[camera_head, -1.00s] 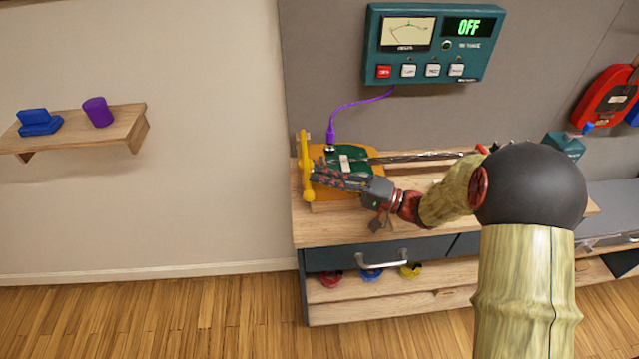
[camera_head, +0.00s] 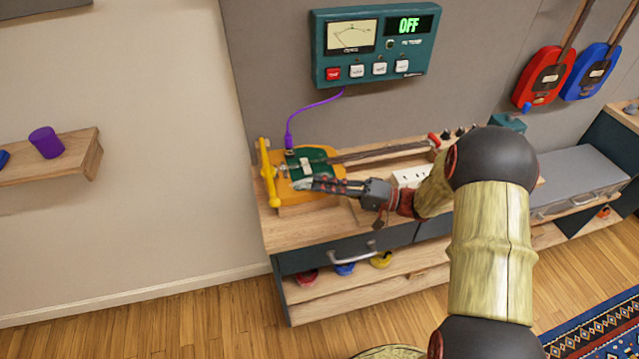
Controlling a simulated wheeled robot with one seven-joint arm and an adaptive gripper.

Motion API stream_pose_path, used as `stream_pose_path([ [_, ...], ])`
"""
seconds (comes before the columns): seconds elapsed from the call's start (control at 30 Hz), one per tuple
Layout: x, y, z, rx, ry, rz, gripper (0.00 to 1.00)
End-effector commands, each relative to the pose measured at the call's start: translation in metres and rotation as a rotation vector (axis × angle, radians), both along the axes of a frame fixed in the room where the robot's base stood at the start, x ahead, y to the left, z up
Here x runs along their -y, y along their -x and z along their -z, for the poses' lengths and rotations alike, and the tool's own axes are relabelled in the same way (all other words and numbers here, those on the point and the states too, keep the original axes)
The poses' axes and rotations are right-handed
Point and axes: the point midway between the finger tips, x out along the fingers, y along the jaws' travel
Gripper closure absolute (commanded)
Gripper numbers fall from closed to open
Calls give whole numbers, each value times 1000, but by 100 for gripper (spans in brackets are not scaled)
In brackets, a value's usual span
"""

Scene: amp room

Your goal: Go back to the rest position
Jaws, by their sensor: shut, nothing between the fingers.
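My gripper (camera_head: 318,186) is shut and empty, in front of the green guitar. It reaches left over the wooden bench (camera_head: 300,232); I cannot tell whether it touches anything. The guitar (camera_head: 308,164) lies on the bench with its neck toward the right, its body in a yellow holder (camera_head: 275,190). My arm comes in from the lower right and hides part of the bench.
A teal tuner box (camera_head: 372,45) reading OFF hangs above, with a purple cable (camera_head: 300,112) to the guitar. A shelf (camera_head: 60,165) with a purple cup (camera_head: 46,142) is at left. Red (camera_head: 550,76) and blue guitars (camera_head: 592,72) hang at right. Floor is clear at lower left.

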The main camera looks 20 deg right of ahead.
Motion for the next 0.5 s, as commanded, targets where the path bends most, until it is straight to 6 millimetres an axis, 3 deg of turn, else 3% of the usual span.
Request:
stream_pose_path([
  [0.33,-7,3,-6,-14,19,-26,100],
  [0.43,-30,19,-21,-63,83,-108,100],
  [0.5,-52,39,-35,-122,169,-193,100],
])
